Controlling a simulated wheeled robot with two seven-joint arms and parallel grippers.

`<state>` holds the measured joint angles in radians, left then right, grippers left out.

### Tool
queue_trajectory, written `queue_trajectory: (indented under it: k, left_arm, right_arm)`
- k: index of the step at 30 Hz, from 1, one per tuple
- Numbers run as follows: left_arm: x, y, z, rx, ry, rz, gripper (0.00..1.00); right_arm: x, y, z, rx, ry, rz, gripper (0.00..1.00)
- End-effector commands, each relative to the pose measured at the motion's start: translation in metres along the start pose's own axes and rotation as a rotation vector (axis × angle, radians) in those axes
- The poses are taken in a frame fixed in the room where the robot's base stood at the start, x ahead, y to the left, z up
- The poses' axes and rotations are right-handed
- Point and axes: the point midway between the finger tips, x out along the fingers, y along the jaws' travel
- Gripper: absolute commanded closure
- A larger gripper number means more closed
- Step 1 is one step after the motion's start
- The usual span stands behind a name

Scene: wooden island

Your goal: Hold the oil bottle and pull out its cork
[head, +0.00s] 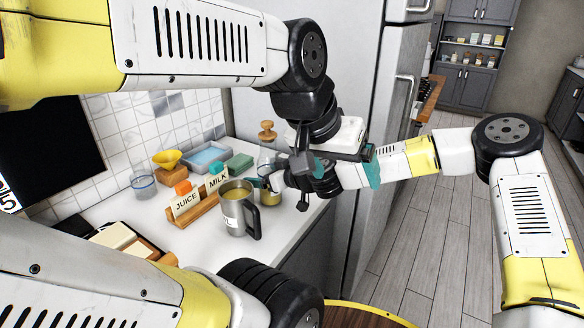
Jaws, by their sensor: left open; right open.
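The oil bottle (269,198) looks like clear glass with yellowish oil low inside. It stands on the white counter (190,243) beside the metal mug. A round wooden stopper (266,130), which looks like its cork, shows above it. My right gripper (268,181) reaches in from the right, open, with its fingers at the bottle's side. I cannot tell whether they touch the glass. My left gripper (345,168) hangs from above, open and empty, right of the bottle and in front of my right wrist. It partly hides that wrist.
A metal mug (234,207) stands close left of the bottle. Behind are JUICE (186,204) and MILK (217,179) labels on a wooden holder, a yellow funnel (167,158), a green sponge (239,163), a blue tray (207,155) and a glass (143,184). A fridge stands to the right.

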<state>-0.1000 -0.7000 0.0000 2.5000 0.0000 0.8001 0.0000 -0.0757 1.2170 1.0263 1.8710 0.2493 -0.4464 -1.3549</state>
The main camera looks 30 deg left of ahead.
Motion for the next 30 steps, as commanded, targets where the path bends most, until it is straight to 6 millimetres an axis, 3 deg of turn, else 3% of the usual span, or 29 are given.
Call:
queue_trajectory:
  k: [2,15,30]
  left_arm:
    - [0.0,0.0,0.0,0.0,0.0,0.0,0.11]
    - [0.0,0.0,0.0,0.0,0.0,0.0,0.11]
    - [0.0,0.0,0.0,0.0,0.0,0.0,0.11]
  right_arm:
    - [-0.0002,0.0,0.0,0.0,0.0,0.0,0.11]
    - [-0.0004,0.0001,0.0,0.0,0.0,0.0,0.98]
    - [-0.0005,0.0001,-0.0001,0.0,0.0,0.0,1.0]
